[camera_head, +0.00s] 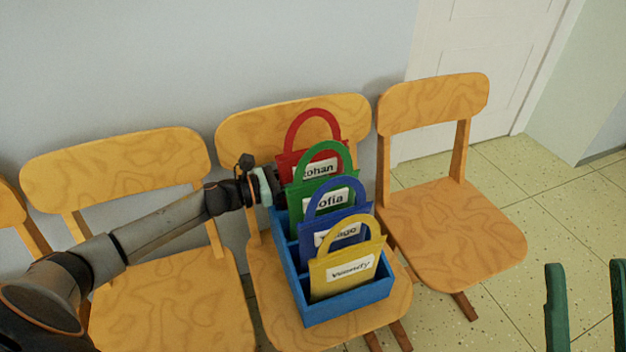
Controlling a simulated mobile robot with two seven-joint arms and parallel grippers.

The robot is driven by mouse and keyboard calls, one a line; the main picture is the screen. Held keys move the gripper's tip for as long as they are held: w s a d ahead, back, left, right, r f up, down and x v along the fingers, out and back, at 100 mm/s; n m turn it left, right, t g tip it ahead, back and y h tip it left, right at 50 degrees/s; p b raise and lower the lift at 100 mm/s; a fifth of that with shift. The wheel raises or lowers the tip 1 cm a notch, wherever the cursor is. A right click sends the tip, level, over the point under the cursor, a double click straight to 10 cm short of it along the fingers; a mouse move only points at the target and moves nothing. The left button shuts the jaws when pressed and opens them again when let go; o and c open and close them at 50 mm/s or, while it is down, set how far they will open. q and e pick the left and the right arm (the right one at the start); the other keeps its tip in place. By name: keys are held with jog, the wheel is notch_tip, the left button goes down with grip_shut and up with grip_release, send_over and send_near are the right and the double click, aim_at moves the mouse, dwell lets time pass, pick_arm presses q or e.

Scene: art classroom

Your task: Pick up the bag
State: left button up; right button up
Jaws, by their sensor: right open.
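Four-slot style blue box (345,306) stands on the middle chair and holds a row of flat bags with looped handles. From back to front they are a red bag (287,161) whose label ends in "ohan", a green bag (296,200) whose label ends in "ofia", a blue bag (308,236) whose label ends in "ago", and a yellow bag (322,280) with a hard-to-read label. My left gripper (273,187) is at the left edges of the red and green bags; its jaws and any contact are unclear. My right gripper (588,285) is open and empty at the lower right, away from the bags.
The middle chair (262,285) stands between a left chair (180,300) and a right chair (455,235), both with empty seats. A wall (200,60) is close behind them. Tiled floor (575,205) is free at the right.

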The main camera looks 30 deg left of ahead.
pick_arm(q)
grip_shut()
dwell(0.3)
notch_tip(320, 180, up, 9)
jog(key=p, duration=0.3)
jog(key=shift+p, duration=0.35)
jog(key=shift+r, duration=0.55)
